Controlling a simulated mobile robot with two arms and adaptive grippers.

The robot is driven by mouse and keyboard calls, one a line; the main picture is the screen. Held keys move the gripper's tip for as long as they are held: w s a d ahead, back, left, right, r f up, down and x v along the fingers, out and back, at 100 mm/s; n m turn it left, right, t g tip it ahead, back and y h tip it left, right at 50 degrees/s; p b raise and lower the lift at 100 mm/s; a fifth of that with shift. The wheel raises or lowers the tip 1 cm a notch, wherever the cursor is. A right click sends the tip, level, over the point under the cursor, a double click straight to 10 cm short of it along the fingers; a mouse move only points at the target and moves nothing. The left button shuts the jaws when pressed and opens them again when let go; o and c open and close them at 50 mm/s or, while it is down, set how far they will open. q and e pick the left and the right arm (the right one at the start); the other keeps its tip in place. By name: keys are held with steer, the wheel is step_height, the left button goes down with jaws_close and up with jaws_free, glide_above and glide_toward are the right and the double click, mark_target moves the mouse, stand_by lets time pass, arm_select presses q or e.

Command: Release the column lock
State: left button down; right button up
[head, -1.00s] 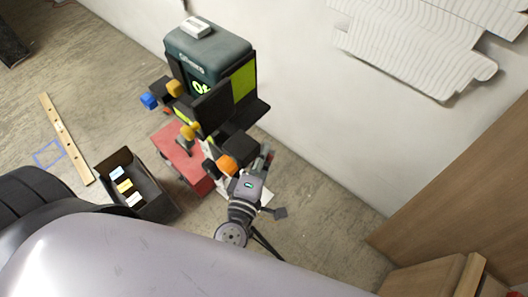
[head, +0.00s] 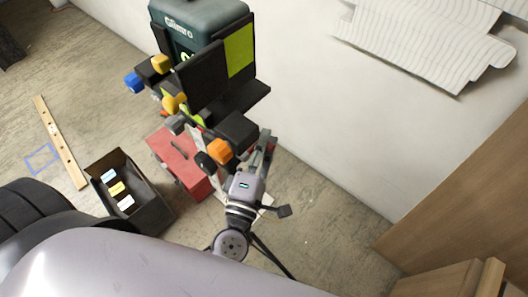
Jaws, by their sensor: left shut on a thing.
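A dark green device (head: 205,18) with lime panels and black blocks stands near the pale wall, cut off at the top of the view. An orange knob (head: 219,150) sits on its lowest black block (head: 238,130); yellow knobs (head: 160,63) and a blue knob (head: 134,83) show higher up. I cannot tell for certain which part is the column lock. My left gripper (head: 240,160) is just below the black block, at the orange knob. It is shut on a part there; the block and knob partly hide its fingertips. My right gripper is not in view.
An open dark box (head: 148,205) with several small coloured blocks is to the left, beside a wooden strip (head: 60,143). Wooden furniture (head: 470,190) fills the right. The floor between is mostly clear.

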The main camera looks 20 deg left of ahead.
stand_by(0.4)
arm_select(q)
steer(key=c, duration=1.5)
jaws_free()
steer(key=shift+c, duration=0.2)
steer(key=s+f, duration=0.2)
steer(key=s, duration=0.9)
steer(key=shift+s+d, duration=0.3)
steer(key=shift+s, duration=0.1)
steer(key=shift+f, duration=0.1)
